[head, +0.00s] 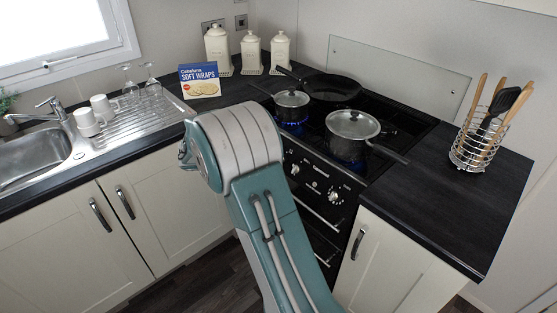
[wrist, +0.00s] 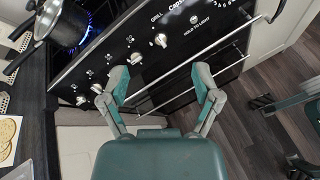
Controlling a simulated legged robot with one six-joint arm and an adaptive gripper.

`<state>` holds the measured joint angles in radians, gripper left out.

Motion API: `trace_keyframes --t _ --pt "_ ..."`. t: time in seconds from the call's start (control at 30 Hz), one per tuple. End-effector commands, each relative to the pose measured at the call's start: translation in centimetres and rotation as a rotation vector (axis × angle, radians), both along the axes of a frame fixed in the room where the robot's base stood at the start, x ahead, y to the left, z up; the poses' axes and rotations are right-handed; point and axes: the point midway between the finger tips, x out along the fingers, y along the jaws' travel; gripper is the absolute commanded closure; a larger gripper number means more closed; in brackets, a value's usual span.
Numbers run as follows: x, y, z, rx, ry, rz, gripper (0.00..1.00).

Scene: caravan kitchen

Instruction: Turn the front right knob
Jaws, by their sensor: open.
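The black stove's front panel carries several silver knobs. In the head view, knobs (head: 333,197) show toward the panel's right end, right of my arm. In the wrist view, a knob (wrist: 160,40) sits by the panel's lettering, and more knobs line the panel toward the lower left. I cannot tell for sure which one is the front right knob. My gripper (wrist: 160,77) is open and empty in front of the panel. Its left fingertip overlaps the knob row in the picture; contact cannot be told.
A lidded pot (head: 352,124), a smaller pot (head: 292,99) and a frying pan (head: 330,87) stand on the hob, with blue flames under the pots. Oven handle bars (wrist: 195,58) run across the stove front. A utensil basket (head: 470,150) stands on the right counter.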

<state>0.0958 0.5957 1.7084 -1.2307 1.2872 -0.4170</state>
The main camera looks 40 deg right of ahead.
Motion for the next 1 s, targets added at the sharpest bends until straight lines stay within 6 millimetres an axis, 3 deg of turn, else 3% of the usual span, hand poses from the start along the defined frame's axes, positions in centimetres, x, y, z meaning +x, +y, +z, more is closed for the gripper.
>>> trace_keyframes --t 0.03,0.2,0.4,0.5,0.77,1.0 --pt "1.1 -0.8 -1.7 -0.041 0.055 0.024 0.19" --pt "4.6 -2.8 -6.5 -0.193 0.223 0.121 0.19" --pt "7.4 -4.3 -12.2 -0.348 0.390 0.223 0.19" --pt "8.1 -4.6 -14.0 -0.396 0.438 0.257 0.19" --pt "8.6 -5.8 -15.1 -0.429 0.468 0.278 0.19" --pt "8.8 -10.0 -15.1 -0.427 0.467 0.274 0.19"
